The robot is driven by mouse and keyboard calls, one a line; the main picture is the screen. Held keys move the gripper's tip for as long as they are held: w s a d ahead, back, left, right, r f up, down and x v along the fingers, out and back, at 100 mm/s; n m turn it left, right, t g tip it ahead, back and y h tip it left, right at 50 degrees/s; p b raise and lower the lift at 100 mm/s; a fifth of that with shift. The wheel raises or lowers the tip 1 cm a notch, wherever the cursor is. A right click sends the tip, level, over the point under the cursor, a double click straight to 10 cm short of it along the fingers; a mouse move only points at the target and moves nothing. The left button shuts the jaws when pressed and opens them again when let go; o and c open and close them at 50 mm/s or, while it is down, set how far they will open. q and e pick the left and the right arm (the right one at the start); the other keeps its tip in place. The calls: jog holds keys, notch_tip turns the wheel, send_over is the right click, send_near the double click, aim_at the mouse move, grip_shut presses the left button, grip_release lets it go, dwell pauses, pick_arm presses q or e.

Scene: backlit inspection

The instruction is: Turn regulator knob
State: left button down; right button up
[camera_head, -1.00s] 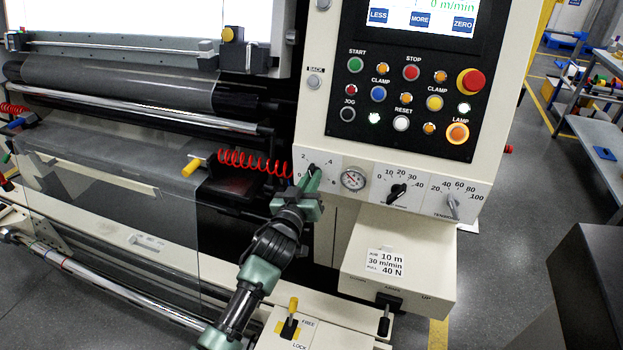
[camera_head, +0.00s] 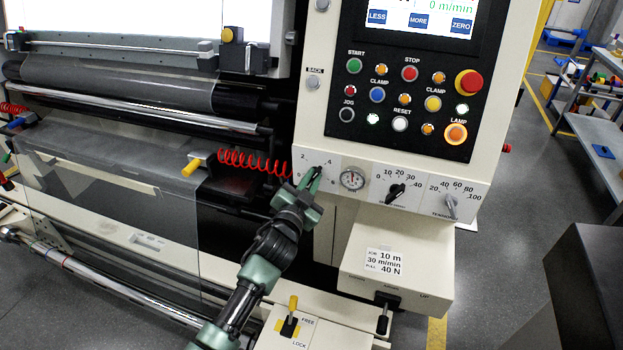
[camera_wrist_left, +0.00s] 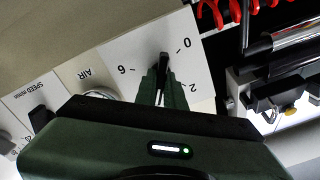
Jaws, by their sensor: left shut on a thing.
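The regulator knob (camera_head: 318,169) is a small black knob on the white panel left of the round gauge, with a scale from 0 to 6. In the head view its visible end points up and right, close to the 4. My left gripper (camera_head: 311,180), dark green, is shut on the knob from the front and below. In the left wrist view the black knob (camera_wrist_left: 164,62) sticks out past the closed fingers (camera_wrist_left: 162,88); the 0, 2 and 6 show around it and the 4 is hidden. The gauge (camera_head: 352,179) has its needle roughly upright. My right gripper is not in view.
A speed knob (camera_head: 396,192) and a tension knob (camera_head: 451,206) sit to the right on the same panel. Push buttons and a red emergency button (camera_head: 468,83) are above. A red coiled hose (camera_head: 254,162) runs just left of the gripper. A lock lever (camera_head: 291,312) stands below.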

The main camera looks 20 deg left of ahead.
pick_arm(q)
jog(key=shift+m, duration=0.6)
jog(key=c, duration=1.5)
grip_release()
jog(key=shift+s, duration=0.1)
jog(key=s+b, duration=0.1)
jog(key=s, duration=0.6)
jog(key=shift+s, duration=0.35)
jog(key=shift+a, duration=0.1)
